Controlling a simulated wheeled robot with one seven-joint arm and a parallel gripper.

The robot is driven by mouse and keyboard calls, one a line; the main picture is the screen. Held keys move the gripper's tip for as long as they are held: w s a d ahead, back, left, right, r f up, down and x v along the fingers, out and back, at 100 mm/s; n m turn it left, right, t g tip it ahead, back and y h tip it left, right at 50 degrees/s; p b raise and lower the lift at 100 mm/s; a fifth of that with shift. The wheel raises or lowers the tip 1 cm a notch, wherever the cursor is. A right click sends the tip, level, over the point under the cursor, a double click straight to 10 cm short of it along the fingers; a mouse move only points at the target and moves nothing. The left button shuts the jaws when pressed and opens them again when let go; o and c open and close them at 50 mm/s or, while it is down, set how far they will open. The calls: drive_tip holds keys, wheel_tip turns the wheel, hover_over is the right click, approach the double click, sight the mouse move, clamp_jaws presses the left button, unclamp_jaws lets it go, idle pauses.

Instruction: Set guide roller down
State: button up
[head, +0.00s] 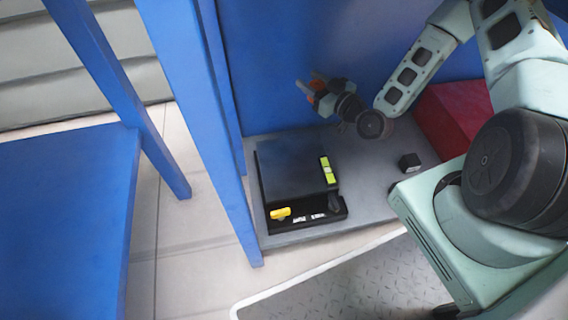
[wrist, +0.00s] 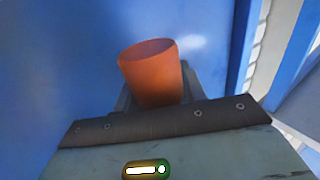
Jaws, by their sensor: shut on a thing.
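The guide roller looks to be the orange cylinder in the wrist view (wrist: 150,72), with its open rim tilted toward the upper left. My gripper (head: 310,88) is shut on it; in the head view only small orange patches show at the gripper's end. The jaws are mostly hidden behind the dark plate of my wrist in the wrist view. The gripper and roller are in the air above the back of the grey platform (head: 370,200), near the blue back wall.
A small dark cube (head: 410,162) sits to the right, near a red box (head: 455,115). A blue post (head: 205,120) stands left.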

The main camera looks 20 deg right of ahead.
drive_tip(key=n+y, duration=0.1)
drive_tip(key=n+g+y, duration=0.1)
drive_tip(key=y, duration=0.1)
drive_tip(key=shift+s+a+b, duration=0.2)
drive_tip(key=shift+a+b, duration=0.1)
drive_tip(key=shift+b, duration=0.05)
drive_tip(key=shift+s+a+n+g+y, duration=0.15)
drive_tip(key=shift+s+n+g+y, duration=0.2)
drive_tip(key=shift+n+g+y, duration=0.35)
drive_tip(key=s+d+f+n+g+y+b, duration=0.2)
drive_tip(key=s+n+g+y, duration=0.25)
drive_tip(key=g, duration=0.25)
drive_tip(key=s+d+f+n+g+y+b, duration=0.2)
drive_tip(key=s+f+n+g+y+b, duration=0.1)
drive_tip(key=s+n+g, duration=0.35)
drive_tip(key=b, duration=0.5)
hover_over(292, 164)
drive_tip(key=d, duration=0.4)
drive_tip(key=shift+m+g, duration=0.25)
drive_tip(key=shift+m, duration=0.05)
wheel_tip(292, 164, down, 5)
drive_tip(key=shift+r, duration=0.15)
drive_tip(key=a+f+b, duration=0.1)
drive_tip(key=a, duration=0.1)
drive_tip(key=a+f+b, duration=0.1)
drive_tip(key=b, duration=0.1)
drive_tip(key=shift+a+f, duration=0.35)
drive_tip(key=shift+f, duration=0.05)
drive_tip(key=shift+a+r, duration=0.1)
drive_tip(key=shift+r, duration=0.05)
